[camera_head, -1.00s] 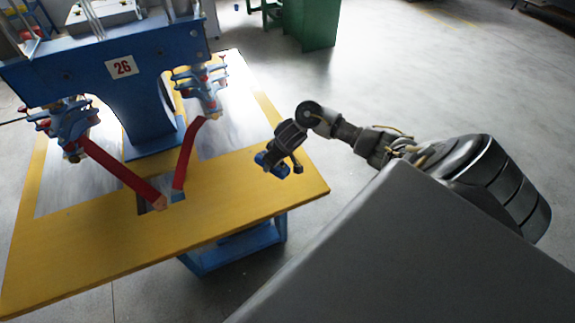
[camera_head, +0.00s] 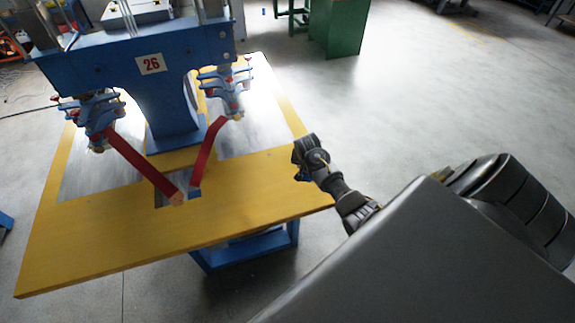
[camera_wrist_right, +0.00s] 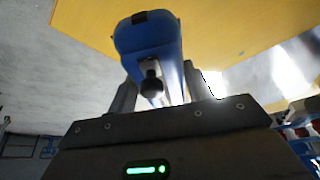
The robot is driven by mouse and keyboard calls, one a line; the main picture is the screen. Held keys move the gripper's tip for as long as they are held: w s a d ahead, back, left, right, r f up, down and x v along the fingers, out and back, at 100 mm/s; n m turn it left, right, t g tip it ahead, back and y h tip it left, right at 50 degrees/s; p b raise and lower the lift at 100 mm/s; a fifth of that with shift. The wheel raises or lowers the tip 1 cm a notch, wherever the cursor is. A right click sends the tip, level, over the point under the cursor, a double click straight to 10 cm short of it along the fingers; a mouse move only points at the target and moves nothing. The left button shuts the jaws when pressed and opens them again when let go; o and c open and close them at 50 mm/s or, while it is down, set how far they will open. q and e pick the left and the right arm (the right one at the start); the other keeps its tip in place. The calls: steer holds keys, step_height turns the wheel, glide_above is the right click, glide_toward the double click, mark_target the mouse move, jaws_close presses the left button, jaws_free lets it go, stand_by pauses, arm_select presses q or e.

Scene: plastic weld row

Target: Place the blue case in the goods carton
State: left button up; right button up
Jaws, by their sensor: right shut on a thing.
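My right gripper (camera_head: 301,172) is at the right edge of the yellow work table in the head view. It is shut on the blue case (camera_wrist_right: 150,38). In the wrist view the case sits between the two fingers (camera_wrist_right: 160,88) and sticks out past them, with a dark patch on its end. The goods carton is not in view. My left gripper is not in view.
The yellow table (camera_head: 110,255) carries a blue welding machine (camera_head: 165,100) marked 26, with two red arms (camera_head: 207,150) reaching down over it. A green cabinet (camera_head: 337,30) stands at the back. Grey floor (camera_head: 430,90) on the right is open.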

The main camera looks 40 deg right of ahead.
steer(key=s+a+r+n+t+y+b, duration=0.1)
steer(key=s+a+r+n, duration=0.4)
steer(key=a, duration=0.6)
steer(key=s+a+r+n+t+y, duration=0.1)
steer(key=s+a+r+n, duration=0.1)
steer(key=s+a+r, duration=0.65)
steer(key=s+a+f+n+b, duration=0.1)
steer(key=s+a+f+b, duration=0.1)
steer(key=f+b, duration=0.3)
steer(key=s+a+f+n+y+b, duration=0.1)
steer(key=s+a+f+b, duration=0.2)
steer(key=a+f+b, duration=0.2)
steer(key=shift+a+n+b, duration=0.15)
steer(key=shift+n+b, duration=0.25)
steer(key=shift+b, duration=0.55)
steer(key=shift+s, duration=0.2)
